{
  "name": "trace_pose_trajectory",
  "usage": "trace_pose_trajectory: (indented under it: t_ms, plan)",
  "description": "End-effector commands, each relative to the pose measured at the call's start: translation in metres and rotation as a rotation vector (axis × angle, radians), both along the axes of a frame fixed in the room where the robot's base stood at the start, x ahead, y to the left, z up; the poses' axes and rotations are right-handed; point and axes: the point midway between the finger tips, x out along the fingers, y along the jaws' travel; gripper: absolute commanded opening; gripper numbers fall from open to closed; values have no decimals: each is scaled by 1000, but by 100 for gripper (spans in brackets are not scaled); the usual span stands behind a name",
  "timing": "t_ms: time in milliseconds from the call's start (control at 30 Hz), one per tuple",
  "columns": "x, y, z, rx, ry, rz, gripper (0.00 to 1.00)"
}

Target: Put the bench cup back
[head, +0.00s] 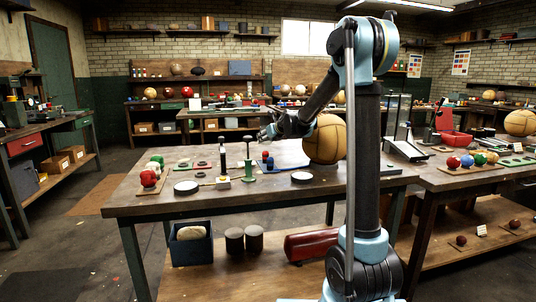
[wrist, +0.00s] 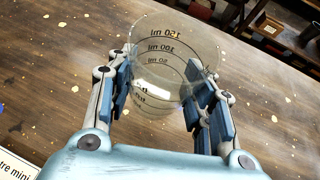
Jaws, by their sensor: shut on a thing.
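The bench cup (wrist: 172,55) is a clear beaker with dark ring lines and ml markings. In the wrist view it stands between the blue finger pads of my gripper (wrist: 165,105), which is shut on it. Bare wooden tabletop shows behind and through the cup. In the head view my gripper (head: 268,133) is above the middle workbench (head: 135,198), left of a large tan ball; the cup is too small to make out there.
On the workbench are a large tan ball (head: 326,140), a green stand (head: 248,165), a black-handled tool (head: 223,165), white-topped discs (head: 186,187) and (head: 302,177), and small red and green balls (head: 150,177). A white lettered card (wrist: 15,165) shows in the wrist view.

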Motion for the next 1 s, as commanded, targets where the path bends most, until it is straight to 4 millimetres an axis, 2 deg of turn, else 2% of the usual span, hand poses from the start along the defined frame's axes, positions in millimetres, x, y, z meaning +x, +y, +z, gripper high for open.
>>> trace_pose_trajectory:
  t_ms: [100, 333, 567, 867, 900, 967, 1000]
  plan:
    - [0, 1, -12, 0, 0, 1, 16]
    - [0, 3, -27, 0, 0, 2, 16]
    - [-1, 3, -55, -1, 0, 3, 16]
    - [-1, 3, -58, -1, 0, 3, 16]
    - [-1, 3, -58, -1, 0, 3, 52]
    - [-1, 3, -58, -1, 0, 3, 65]
    - [-1, 3, -58, -1, 0, 3, 69]
